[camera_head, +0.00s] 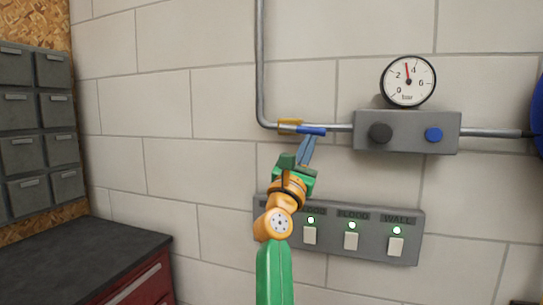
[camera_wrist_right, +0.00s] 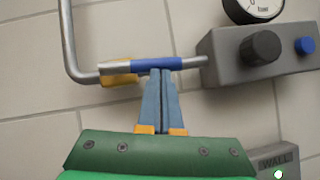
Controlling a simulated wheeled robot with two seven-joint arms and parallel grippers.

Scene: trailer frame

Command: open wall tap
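The wall tap has a brass body (camera_head: 288,126) on the grey metal pipe and a lever with a blue grip (camera_head: 312,131). The lever lies along the pipe, pointing right. In the right wrist view the blue grip (camera_wrist_right: 156,64) and brass body (camera_wrist_right: 118,80) show above the fingers. My right gripper (camera_head: 308,138) has its blue-grey fingers close together, with the tips at the lower edge of the blue grip. The fingers sit side by side along the grip, not around it. I cannot tell whether the tips touch it. My left gripper is not in view.
Right of the tap is a grey box (camera_head: 407,131) with a black knob (camera_head: 380,132), a blue knob (camera_head: 433,135) and a pressure gauge (camera_head: 408,81). A switch panel (camera_head: 375,233) with green lights is below. A dark-topped cabinet (camera_head: 80,262) and grey drawers (camera_head: 36,125) stand left.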

